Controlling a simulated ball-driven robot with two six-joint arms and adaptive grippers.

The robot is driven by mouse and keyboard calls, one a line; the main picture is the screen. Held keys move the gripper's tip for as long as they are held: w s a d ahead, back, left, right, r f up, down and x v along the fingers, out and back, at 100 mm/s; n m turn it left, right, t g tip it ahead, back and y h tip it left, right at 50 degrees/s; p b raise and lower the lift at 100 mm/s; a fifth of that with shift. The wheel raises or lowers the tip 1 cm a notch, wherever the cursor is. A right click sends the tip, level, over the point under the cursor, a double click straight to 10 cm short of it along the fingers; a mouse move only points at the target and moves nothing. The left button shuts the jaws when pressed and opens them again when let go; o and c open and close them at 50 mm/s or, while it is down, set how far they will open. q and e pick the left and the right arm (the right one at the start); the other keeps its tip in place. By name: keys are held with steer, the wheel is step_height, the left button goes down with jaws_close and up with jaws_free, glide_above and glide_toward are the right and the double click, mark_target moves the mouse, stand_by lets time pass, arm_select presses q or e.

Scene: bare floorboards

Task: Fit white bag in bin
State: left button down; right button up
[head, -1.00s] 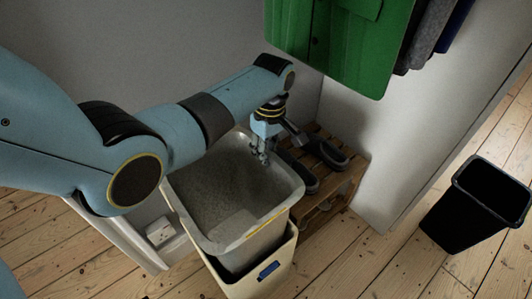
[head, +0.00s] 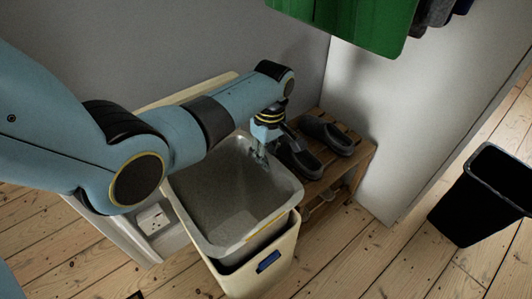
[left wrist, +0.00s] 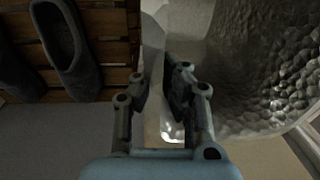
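The white bag (head: 228,195) looks greyish, with its mouth open and a yellow strip along the front rim. It stands inside the cream bin (head: 272,253), with its front rim above the bin's front rim and a dark gap between. My left gripper (head: 258,157) points down at the bag's far right edge. In the left wrist view, the bag's textured inside (left wrist: 265,70) is on the right, and a pale part of its edge shows between the closely spaced fingers (left wrist: 153,72). I cannot tell whether they grip it. My right gripper is out of view.
Dark slippers (head: 327,135) lie on a wooden rack (head: 355,165) right behind the bin. A black bin (head: 480,195) stands far right. Green clothing (head: 350,20) hangs above. A white socket box (head: 153,220) is left of the bin. Floorboards in front are clear.

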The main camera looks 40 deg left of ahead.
mark_target(266, 179)
arm_select(q)
step_height(266, 179, down, 6)
steer(key=b, duration=0.3)
steer(key=shift+r, duration=0.25)
step_height(266, 179, down, 2)
steer(key=shift+f+b, duration=0.2)
steer(key=shift+b, duration=0.6)
steer(key=shift+f+b, duration=0.4)
steer(key=shift+f, duration=0.25)
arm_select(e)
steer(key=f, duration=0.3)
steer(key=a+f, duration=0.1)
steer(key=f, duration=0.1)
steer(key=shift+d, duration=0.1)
arm_select(q)
steer(key=shift+r, duration=0.1)
steer(key=shift+s+p, duration=0.2)
steer(key=shift+p, duration=0.3)
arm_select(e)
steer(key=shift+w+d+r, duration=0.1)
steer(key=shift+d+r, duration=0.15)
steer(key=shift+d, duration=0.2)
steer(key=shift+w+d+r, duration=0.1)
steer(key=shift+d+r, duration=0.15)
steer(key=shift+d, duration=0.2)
